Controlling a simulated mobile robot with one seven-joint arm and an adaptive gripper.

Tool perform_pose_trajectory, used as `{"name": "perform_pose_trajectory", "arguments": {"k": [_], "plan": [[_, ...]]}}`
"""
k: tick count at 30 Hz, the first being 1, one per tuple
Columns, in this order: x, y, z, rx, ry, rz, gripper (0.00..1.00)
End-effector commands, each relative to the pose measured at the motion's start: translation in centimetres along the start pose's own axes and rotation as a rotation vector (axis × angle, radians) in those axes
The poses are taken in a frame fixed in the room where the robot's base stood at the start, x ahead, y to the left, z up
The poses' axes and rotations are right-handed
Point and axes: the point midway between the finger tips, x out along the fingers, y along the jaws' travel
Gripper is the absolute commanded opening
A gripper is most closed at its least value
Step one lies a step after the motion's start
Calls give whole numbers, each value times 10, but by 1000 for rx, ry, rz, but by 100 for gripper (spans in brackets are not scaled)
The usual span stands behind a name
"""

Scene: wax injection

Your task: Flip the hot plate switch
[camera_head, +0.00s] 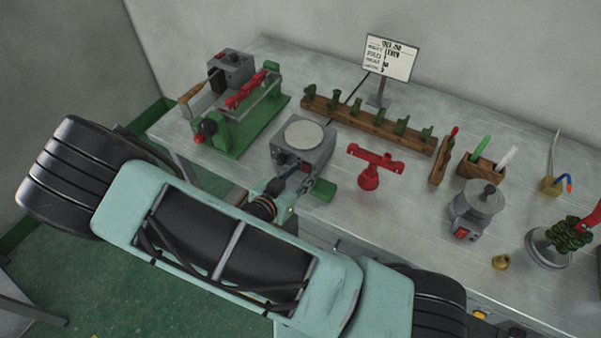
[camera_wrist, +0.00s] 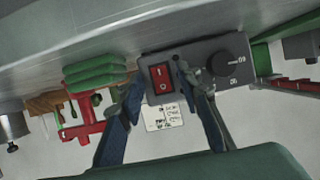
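The hot plate (camera_head: 317,158) is a grey box with a round pale top, standing near the front edge of the table. In the wrist view its front panel (camera_wrist: 190,72) carries a red rocker switch (camera_wrist: 162,78) marked with a line and a circle, and a black dial (camera_wrist: 222,65) beside it. My gripper (camera_wrist: 169,88) is open, with one blue-grey finger on each side of the switch. It holds nothing. In the head view my gripper (camera_head: 290,184) is at the hot plate's front, partly hidden by my arm. I cannot tell whether a fingertip touches the panel.
A green block (camera_head: 322,190) lies beside the hot plate, near a red stand (camera_head: 369,176). A green-based machine (camera_head: 240,125) stands to the left. A wooden rack (camera_head: 375,128) is behind. A grey pot (camera_head: 476,205) and other tools stand to the right on the metal table (camera_head: 415,225).

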Motion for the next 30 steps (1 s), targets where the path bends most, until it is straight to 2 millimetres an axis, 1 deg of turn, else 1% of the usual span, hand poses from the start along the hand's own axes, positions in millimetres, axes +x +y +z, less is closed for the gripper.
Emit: {"name": "perform_pose_trajectory", "arguments": {"k": [7, 15, 16, 23, 30], "plan": [[1, 0, 0, 0, 0, 0, 32], [0, 0, 0, 0, 0, -1, 2], [0, 0, 0, 0, 0, -1, 0], [2, 0, 3, -1, 13, -1, 0], [5, -1, 12, -1, 135, -2, 0]]}}
